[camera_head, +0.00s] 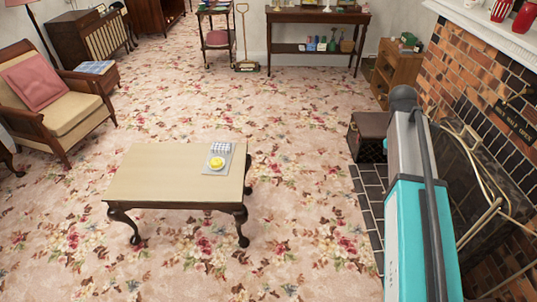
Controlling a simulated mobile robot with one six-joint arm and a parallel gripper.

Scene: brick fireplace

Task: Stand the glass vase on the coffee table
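The coffee table (150,177) stands left of centre on the floral carpet, with a pale top and dark curved legs. Most of its top is bare. No clear glass vase can be made out. A red-and-white striped vessel (500,10) and a plain red vessel (525,19) stand on the white mantel at the top right, cut by the frame edge; I cannot tell whether either is glass. My teal and grey arm rises at the right, in front of the fireplace. My gripper is not visible.
A grey mat (217,168) with a yellow item (217,163) and checked cloth (221,148) lies at the table's right end. A dark box (369,136) stands by the tiled hearth (371,205). An armchair (50,105) is at left. Carpet around the table is clear.

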